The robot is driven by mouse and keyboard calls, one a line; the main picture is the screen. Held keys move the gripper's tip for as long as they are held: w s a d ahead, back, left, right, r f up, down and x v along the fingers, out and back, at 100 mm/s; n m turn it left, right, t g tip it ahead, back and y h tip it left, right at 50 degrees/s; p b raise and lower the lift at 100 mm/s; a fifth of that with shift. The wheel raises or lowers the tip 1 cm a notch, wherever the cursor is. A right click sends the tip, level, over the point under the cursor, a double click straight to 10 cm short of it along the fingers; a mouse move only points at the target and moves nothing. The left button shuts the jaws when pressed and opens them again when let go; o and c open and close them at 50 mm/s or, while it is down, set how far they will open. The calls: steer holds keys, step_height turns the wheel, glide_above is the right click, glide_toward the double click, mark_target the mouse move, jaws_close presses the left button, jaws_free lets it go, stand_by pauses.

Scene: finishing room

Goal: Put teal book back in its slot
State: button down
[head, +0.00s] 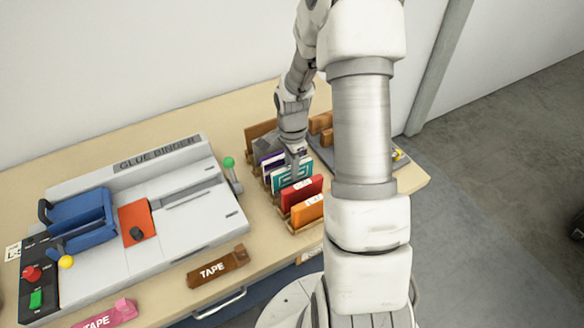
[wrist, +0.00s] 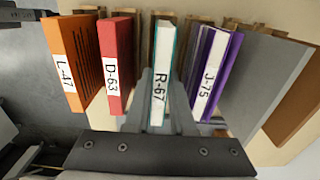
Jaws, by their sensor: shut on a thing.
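The teal book (head: 292,175) stands between the purple book (head: 270,157) and the red book (head: 302,193) at the wooden rack (head: 257,131). In the wrist view the teal book (wrist: 160,75) shows its white label R-67, upright, with gaps to the books on both sides.
The orange book (head: 308,211), labelled L-47, stands at the near end of the rack. A glue binder (head: 160,165) with a green-knobbed lever (head: 229,162) fills the bench to the left. A brown tape block (head: 217,267) lies in front. A grey tray (head: 398,177) is at right.

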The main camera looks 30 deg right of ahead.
steer(key=shift+f+b, duration=0.65)
steer(key=shift+f, duration=0.1)
steer(key=c, duration=1)
jaws_free()
steer(key=shift+r, duration=0.1)
steer(key=shift+c, duration=0.2)
steer(key=shift+r+p, duration=3.55)
steer(key=shift+r, duration=1.95)
steer(key=shift+r, duration=0.1)
steer(key=s+a+r+n+t, duration=0.1)
steer(key=s+a+r+n, duration=0.25)
steer(key=r, duration=0.45)
steer(key=s+a+r+n+t, duration=0.25)
steer(key=r+n, duration=0.25)
steer(key=r, duration=0.4)
steer(key=s+a+r+n+t, duration=0.1)
steer(key=s+a+r+n, duration=0.2)
steer(key=s, duration=0.3)
steer(key=s+a+r+n+t+b, duration=0.1)
steer(key=s+a+r+n, duration=0.2)
steer(key=s+n, duration=0.3)
steer(key=shift+s+a+r, duration=0.2)
steer(key=shift+s+r, duration=0.1)
steer(key=shift+r, duration=0.2)
